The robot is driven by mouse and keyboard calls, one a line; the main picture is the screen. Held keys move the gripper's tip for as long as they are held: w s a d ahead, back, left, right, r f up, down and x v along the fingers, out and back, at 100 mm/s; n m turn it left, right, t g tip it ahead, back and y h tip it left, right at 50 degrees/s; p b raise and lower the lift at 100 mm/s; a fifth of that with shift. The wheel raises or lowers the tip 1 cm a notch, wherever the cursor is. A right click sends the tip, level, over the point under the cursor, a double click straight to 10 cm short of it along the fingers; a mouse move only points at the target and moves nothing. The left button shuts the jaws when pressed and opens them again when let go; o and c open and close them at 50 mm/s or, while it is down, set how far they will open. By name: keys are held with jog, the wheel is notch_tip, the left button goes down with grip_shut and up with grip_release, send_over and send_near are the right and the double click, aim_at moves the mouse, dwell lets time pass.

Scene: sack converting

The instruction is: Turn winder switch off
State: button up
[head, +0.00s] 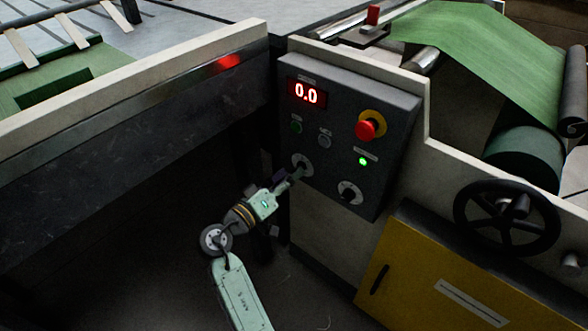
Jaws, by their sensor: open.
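The dark control panel (345,130) is on the side of the winder machine. Two rotary switches with pale round dials sit low on it: a left one (303,164) and a right one (349,193). Their labels are too small to read. My gripper (293,177) is at the left switch, its fingertips close to or touching the knob; I cannot tell which. The gripper is open, and its fingers partly cover the left dial. The right switch is uncovered, its dark knob tilted.
A black handwheel (507,213) and yellow cabinet (455,275) are at right. A conveyor frame (130,125) stands at left.

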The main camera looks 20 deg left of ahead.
jog(key=shift+x, duration=1.2)
jog(key=shift+c, duration=0.5)
jog(key=c, duration=1.1)
